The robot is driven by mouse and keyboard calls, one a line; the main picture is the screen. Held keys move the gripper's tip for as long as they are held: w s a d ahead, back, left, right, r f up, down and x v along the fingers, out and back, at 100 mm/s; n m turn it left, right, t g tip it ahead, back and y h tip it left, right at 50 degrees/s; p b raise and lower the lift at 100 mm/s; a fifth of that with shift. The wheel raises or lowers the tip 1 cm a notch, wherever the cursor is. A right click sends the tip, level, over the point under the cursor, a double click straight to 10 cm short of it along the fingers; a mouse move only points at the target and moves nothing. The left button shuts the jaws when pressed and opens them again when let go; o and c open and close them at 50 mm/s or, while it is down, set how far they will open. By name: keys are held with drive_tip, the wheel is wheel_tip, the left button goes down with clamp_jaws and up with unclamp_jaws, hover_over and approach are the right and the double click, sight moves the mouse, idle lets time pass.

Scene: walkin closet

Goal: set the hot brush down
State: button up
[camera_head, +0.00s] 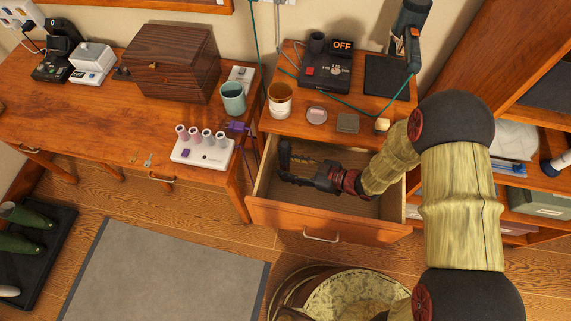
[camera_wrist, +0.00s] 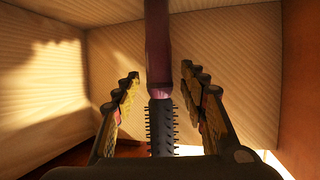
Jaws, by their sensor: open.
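The hot brush has a dark bristled barrel and a purple-brown handle. In the wrist view the hot brush (camera_wrist: 161,125) lies lengthwise between my fingers, with a visible gap on each side. My gripper (camera_wrist: 160,76) is open around it. In the head view my gripper (camera_head: 287,163) is down inside the open drawer (camera_head: 318,221), toward its left side. I cannot make out the brush in the head view. In the wrist view the pale drawer walls surround the brush; whether it rests on the drawer bottom is unclear.
The tabletop above the drawer holds a black device marked OFF (camera_head: 327,68), a cup (camera_head: 280,100) and small dishes. A teal cord (camera_head: 330,97) crosses it. The left desk carries a wooden chest (camera_head: 172,62) and a white roller tray (camera_head: 203,150). A round basket (camera_head: 335,298) stands below.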

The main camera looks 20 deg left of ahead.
sight(289, 167)
drive_tip(key=shift+p+v, duration=0.7)
drive_tip(key=shift+v, duration=2.1)
